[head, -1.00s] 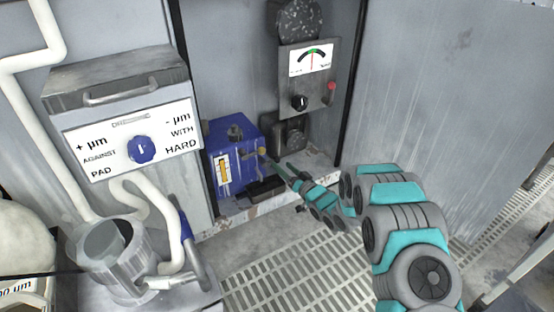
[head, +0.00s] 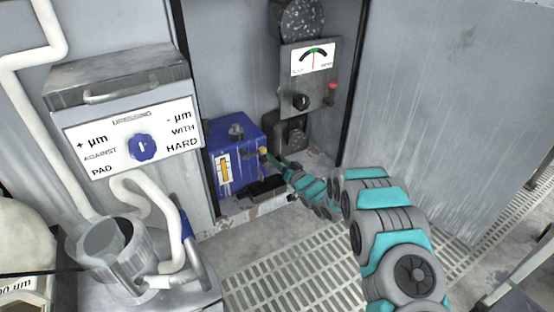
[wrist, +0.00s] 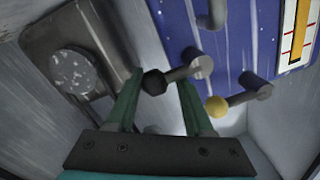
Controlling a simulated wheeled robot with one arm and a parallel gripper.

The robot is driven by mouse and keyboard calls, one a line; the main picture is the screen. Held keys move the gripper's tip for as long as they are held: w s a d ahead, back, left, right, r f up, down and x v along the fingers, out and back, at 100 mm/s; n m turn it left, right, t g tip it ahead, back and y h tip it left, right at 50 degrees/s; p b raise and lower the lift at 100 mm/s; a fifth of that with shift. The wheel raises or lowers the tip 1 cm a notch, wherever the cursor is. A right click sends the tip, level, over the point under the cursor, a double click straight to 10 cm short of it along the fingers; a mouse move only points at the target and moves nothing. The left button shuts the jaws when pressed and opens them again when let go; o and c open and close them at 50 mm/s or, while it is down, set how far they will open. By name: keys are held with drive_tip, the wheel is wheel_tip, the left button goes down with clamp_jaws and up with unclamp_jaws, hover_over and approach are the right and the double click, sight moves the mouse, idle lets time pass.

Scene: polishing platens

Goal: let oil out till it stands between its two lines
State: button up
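The blue oil box (head: 232,150) stands in the recess, with an upright sight gauge (head: 223,170) on its front showing an amber column. The gauge also shows at the top right of the wrist view (wrist: 298,32), with red marks beside it; the exact oil level against them is unclear. In the wrist view a black-tipped valve (wrist: 155,82) and a yellow-tipped valve (wrist: 218,106) stick out of the box. My gripper (wrist: 160,90) is open, its green fingers on either side of the black tip, contact not clear. The yellow tip lies outside the right finger.
A black tray (head: 266,188) lies low in front of the box. A meter panel (head: 310,75) with a dial hangs behind. A control panel (head: 130,140) with a blue knob and a metal pot (head: 110,245) with hoses stand left. The grated floor (head: 285,265) is clear.

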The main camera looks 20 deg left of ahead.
drive_tip(key=shift+f, duration=0.15)
clamp_jaws()
drive_tip(key=shift+s+r+n, duration=0.1)
drive_tip(key=shift+r+n, duration=0.35)
drive_tip(key=shift+n, duration=0.75)
drive_tip(key=shift+s+a+r+n+b, duration=0.1)
drive_tip(key=shift+r+n+b, duration=0.2)
drive_tip(key=shift+n, duration=0.25)
drive_tip(key=shift+s+a+r+n+b, duration=0.15)
drive_tip(key=shift+n+b, duration=0.1)
drive_tip(key=shift+n, duration=0.3)
drive_tip(key=shift+d, duration=0.1)
drive_tip(key=shift+o, duration=0.9)
unclamp_jaws()
drive_tip(key=shift+w, duration=0.1)
drive_tip(key=o, duration=0.3)
drive_tip(key=shift+r, duration=0.1)
